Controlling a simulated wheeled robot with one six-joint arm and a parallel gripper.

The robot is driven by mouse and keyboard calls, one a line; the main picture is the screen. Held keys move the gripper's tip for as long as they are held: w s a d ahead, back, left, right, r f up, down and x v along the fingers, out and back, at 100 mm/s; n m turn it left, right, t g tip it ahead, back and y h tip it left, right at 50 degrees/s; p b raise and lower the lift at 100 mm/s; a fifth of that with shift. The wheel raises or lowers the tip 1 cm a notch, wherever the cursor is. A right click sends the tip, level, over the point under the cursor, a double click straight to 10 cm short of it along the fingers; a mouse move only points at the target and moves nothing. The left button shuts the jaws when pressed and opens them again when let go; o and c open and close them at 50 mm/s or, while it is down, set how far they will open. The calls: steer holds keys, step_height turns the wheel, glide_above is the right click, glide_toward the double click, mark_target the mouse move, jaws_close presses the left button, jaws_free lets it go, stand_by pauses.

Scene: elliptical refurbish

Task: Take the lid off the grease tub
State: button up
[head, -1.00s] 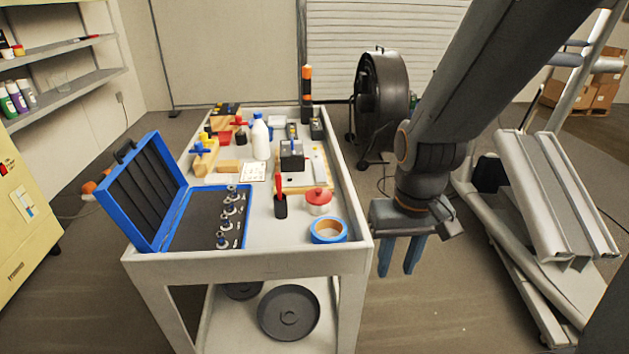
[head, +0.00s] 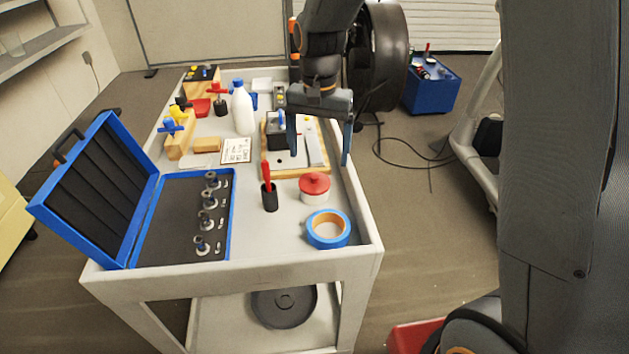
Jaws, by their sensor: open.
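The grease tub (head: 315,196) is a small pale tub near the right side of the cart top. Its red lid (head: 314,184) with a round knob sits on it. My gripper (head: 318,160) is open and empty, with two blue fingers pointing down. In the picture it appears above and behind the tub, over the far right part of the cart. It is apart from the lid. The exact height of the fingertips is hard to tell.
A roll of blue tape (head: 328,229) lies in front of the tub. A black holder with a red-handled tool (head: 268,188) stands to its left. An open blue case (head: 185,215) fills the cart's left front.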

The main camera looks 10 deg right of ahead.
mark_target(315, 174)
steer(key=shift+w+a+f, duration=0.15)
steer(key=shift+w+a, duration=0.3)
steer(key=shift+w, duration=0.05)
steer(key=shift+f, duration=0.35)
steer(key=shift+f+p, duration=0.95)
steer(key=shift+f, duration=2.45)
steer(key=c, duration=1.1)
